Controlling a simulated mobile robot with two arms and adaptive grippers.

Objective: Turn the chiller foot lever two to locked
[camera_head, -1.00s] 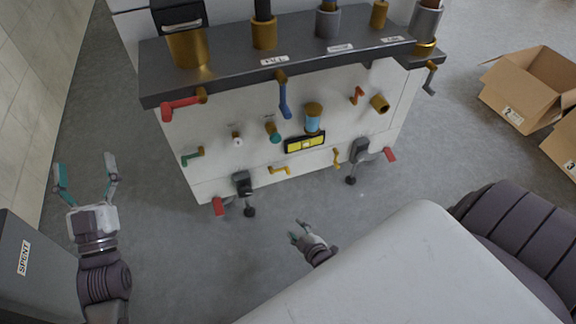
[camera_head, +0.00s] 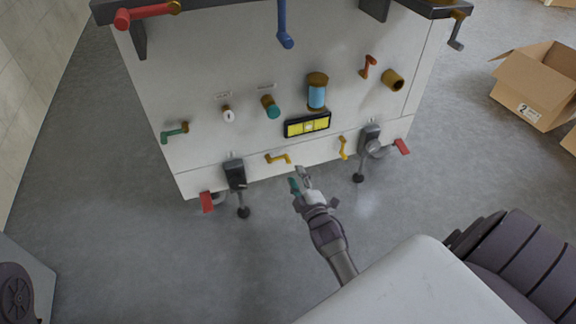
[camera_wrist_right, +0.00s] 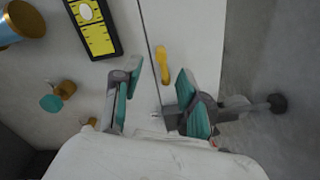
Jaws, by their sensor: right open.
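The white machine (camera_head: 230,60) has two foot assemblies at its lower edge. The left one has a dark block (camera_head: 236,175), a black foot pad (camera_head: 243,212) and a red lever (camera_head: 206,202) hanging down. The right one has a dark block (camera_head: 370,136) and a red lever (camera_head: 402,146) pointing out to the right. No label shows which is lever two. My right gripper (camera_head: 298,178) is open, empty and low in front of the machine between the feet. In the right wrist view its fingers (camera_wrist_right: 158,85) are apart, with the left foot pad (camera_wrist_right: 276,103) beyond. My left gripper is out of view.
Near the gripper is a left yellow lever (camera_head: 278,158), also in the wrist view (camera_wrist_right: 161,65). A second yellow lever (camera_head: 343,148) and a yellow level (camera_head: 307,124) are close by. A cardboard box (camera_head: 540,85) stands at right. Grey floor (camera_head: 200,270) in front is clear.

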